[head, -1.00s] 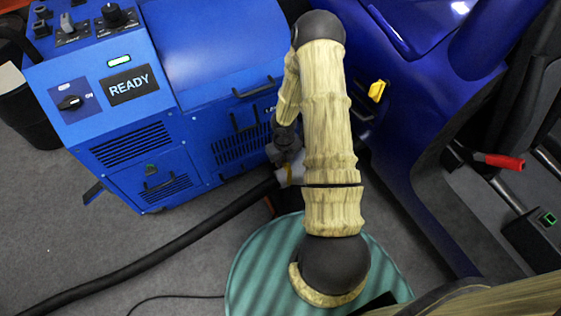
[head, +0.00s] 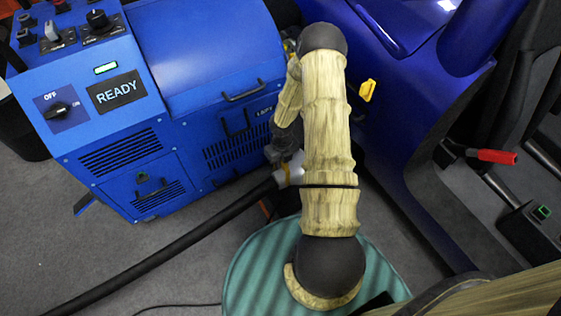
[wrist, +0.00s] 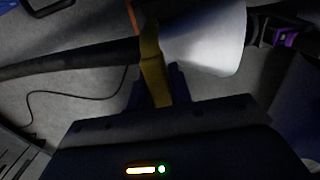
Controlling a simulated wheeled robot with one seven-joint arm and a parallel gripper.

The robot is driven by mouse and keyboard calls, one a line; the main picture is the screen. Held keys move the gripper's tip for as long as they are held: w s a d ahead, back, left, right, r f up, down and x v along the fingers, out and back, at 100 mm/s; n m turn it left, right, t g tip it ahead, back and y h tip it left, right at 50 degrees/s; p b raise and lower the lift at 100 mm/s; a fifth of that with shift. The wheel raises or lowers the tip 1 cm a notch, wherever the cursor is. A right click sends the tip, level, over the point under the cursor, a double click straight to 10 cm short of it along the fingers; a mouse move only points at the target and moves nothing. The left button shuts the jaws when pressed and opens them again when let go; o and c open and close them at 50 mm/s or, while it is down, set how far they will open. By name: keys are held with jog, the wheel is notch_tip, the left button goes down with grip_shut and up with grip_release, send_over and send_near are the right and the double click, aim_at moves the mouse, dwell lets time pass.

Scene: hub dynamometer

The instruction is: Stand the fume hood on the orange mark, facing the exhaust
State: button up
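The fume hood (wrist: 205,42) is a pale grey piece on a black hose (wrist: 75,62), with a yellow handle (wrist: 152,75). In the head view the hood (head: 293,174) shows small, partly hidden by my arm. My gripper (wrist: 156,92) has its dark fingers on either side of the yellow handle and looks shut on it. In the head view my gripper (head: 284,160) is mostly hidden. A sliver of orange (head: 267,208) shows below the hood, probably part of the orange mark; an orange edge (wrist: 132,18) also shows in the wrist view. I cannot make out the exhaust.
A blue dynamometer cabinet (head: 150,110) reading READY stands at the left. A dark blue car (head: 420,130) with a yellow tab (head: 367,91) is at the right. The hose runs across the grey floor (head: 110,255) to lower left, with a thin cable near it. The lower-left floor is mostly clear.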

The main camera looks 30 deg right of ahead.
jog(key=o, duration=0.4)
jog(key=shift+r, duration=0.1)
notch_tip(320, 180, up, 11)
jog(key=p, duration=0.5)
jog(key=shift+p, duration=0.35)
jog(key=shift+r, duration=0.55)
